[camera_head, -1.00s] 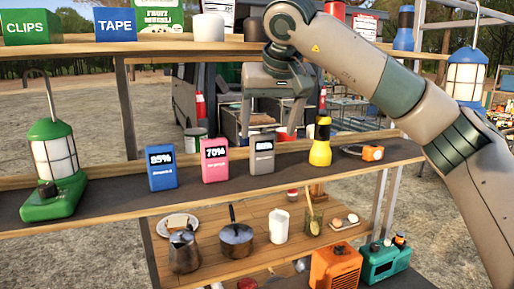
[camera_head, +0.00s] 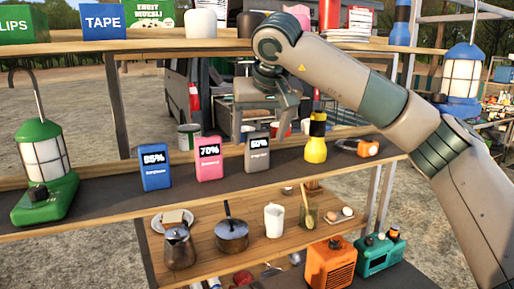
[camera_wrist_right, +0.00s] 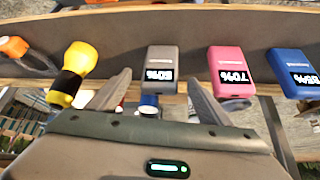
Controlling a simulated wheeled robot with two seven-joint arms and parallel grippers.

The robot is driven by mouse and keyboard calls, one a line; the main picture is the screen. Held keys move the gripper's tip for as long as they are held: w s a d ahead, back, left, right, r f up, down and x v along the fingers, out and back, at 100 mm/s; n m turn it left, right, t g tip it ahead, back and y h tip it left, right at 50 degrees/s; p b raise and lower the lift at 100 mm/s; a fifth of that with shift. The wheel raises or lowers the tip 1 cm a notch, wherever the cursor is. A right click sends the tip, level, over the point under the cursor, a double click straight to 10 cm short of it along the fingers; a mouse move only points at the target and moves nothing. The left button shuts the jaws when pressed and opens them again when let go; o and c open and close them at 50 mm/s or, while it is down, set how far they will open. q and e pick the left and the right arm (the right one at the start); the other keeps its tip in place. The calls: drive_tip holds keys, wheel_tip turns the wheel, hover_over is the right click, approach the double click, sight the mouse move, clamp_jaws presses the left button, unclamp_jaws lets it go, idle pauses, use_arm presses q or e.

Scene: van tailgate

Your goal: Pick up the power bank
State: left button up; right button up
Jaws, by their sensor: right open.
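Three power banks stand upright on the dark middle shelf: a blue one reading 85% (camera_head: 155,173), a pink one reading 70% (camera_head: 209,162) and a grey one (camera_head: 257,155). The grey one's display appears to read 60% in the right wrist view (camera_wrist_right: 160,64), where all three appear upside down. My right gripper (camera_head: 262,122) is open and empty, behind and above the grey power bank in the head view. In the wrist view its two fingers (camera_wrist_right: 158,92) point toward the grey power bank, which lies between their lines, apart from them. My left gripper is not in view.
A yellow flashlight (camera_head: 316,145) stands beside the grey power bank, with an orange headlamp (camera_head: 367,148) farther right. A green lantern (camera_head: 45,165) stands at the shelf's left. The upper shelf (camera_head: 150,45) holds boxes; a lower wooden shelf (camera_head: 200,250) holds a pot, kettle and cups.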

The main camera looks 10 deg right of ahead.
sight(256, 151)
drive_tip(key=shift+p+x, duration=0.35)
drive_tip(key=shift+x, duration=1)
drive_tip(key=shift+w+f+p, duration=0.4)
drive_tip(key=shift+w+p, duration=0.1)
drive_tip(key=shift+p, duration=0.25)
drive_tip(key=p+x, duration=0.1)
drive_tip(key=x, duration=0.2)
drive_tip(key=shift+w+r+p, duration=0.1)
drive_tip(key=shift+p, duration=0.25)
drive_tip(key=shift+w+f, duration=0.25)
drive_tip(key=shift+f, duration=0.25)
drive_tip(key=shift+r, duration=0.1)
drive_tip(key=c, duration=1.3)
